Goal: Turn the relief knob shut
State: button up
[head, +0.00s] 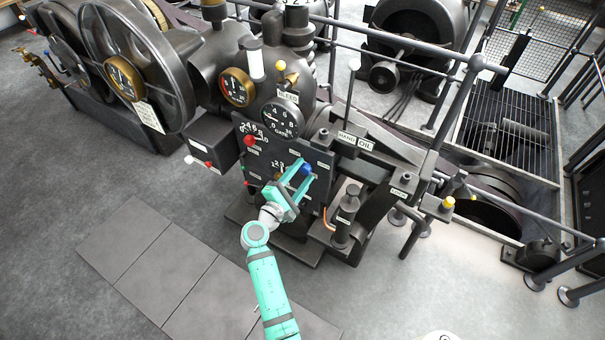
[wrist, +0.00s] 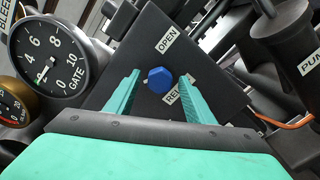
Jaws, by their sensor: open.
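The relief knob is a blue, faceted knob (wrist: 160,79) on a dark panel, between an "OPEN" label above and a partly hidden label starting "RE" below. It also shows in the head view as a blue spot (head: 306,169) on the machine's front panel. My gripper (head: 299,178) reaches the panel there. In the wrist view my gripper (wrist: 159,76) is open, with one teal finger on each side of the knob. A gap shows between each finger and the knob. How far the fingertips are from the panel is hard to tell.
A red knob (head: 250,140) sits on the same panel to the left. A gate gauge (wrist: 47,57) is left of my fingers, and a pump cylinder (wrist: 283,50) stands to the right. Railings (head: 450,110) run behind the machine. The floor in front is clear.

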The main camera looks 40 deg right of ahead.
jog(key=v, duration=1)
jog(key=shift+s, duration=0.2)
jog(key=shift+a, duration=0.1)
jog(key=s+a+f+m+t+y, duration=0.1)
jog(key=s+a+f+t+y, duration=0.4)
jog(key=s+a+f+y, duration=0.85)
jog(key=s+a+r+m+t+y, duration=0.1)
jog(key=s+a+r+m, duration=0.2)
jog(key=s+a, duration=0.8)
jog(key=s+a+r+m+t+y, duration=0.2)
jog(key=s+r+m, duration=0.4)
jog(key=r, duration=0.6)
jog(key=s+a, duration=0.1)
jog(key=s, duration=0.1)
jog(key=shift+s+r+m+t, duration=0.15)
jog(key=shift+s+m+t, duration=0.1)
jog(key=shift+m+t, duration=0.05)
